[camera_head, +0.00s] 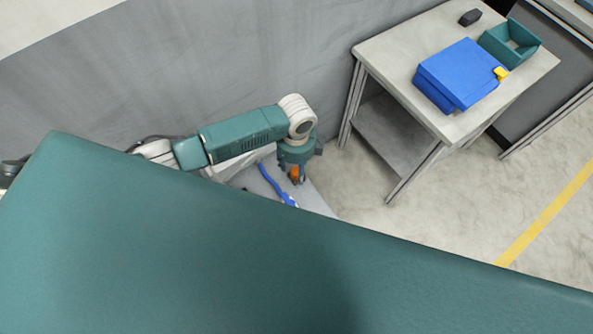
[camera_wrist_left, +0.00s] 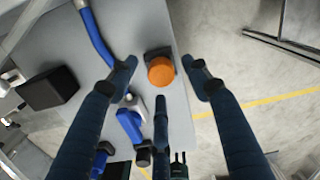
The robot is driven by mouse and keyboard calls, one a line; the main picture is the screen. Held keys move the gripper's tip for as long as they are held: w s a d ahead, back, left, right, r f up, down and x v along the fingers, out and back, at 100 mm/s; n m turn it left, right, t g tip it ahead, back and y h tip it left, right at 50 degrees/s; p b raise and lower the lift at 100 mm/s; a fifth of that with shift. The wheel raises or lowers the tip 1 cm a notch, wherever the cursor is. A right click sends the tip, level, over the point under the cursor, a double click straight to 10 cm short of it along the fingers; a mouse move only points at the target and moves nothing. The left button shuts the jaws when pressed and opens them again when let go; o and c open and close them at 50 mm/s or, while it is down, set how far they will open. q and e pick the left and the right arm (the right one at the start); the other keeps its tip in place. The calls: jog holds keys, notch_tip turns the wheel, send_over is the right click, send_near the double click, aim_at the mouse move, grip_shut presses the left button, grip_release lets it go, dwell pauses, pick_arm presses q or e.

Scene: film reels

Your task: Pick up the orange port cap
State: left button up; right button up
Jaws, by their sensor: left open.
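The orange port cap (camera_wrist_left: 161,71) sits on a dark base near the edge of a grey table (camera_wrist_left: 150,25) in the left wrist view. In the head view the cap (camera_head: 295,173) shows as a small orange patch under my left gripper (camera_head: 299,178). In the left wrist view my left gripper (camera_wrist_left: 163,80) is open, with its dark fingers spread on both sides of the cap and a third finger below it. No finger visibly grips the cap. My right gripper is not in view.
A blue hose (camera_wrist_left: 96,38) and a blue tool (camera_wrist_left: 131,125) lie left of the cap, with a black box (camera_wrist_left: 48,88) further left. Another table (camera_head: 400,50) holds a blue case (camera_head: 460,75) and a green bin (camera_head: 511,43). My green body hides much of the foreground.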

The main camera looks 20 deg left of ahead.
pick_arm(q)
jog(key=shift+f, duration=0.85)
jog(key=c, duration=1)
jog(key=shift+r, duration=0.15)
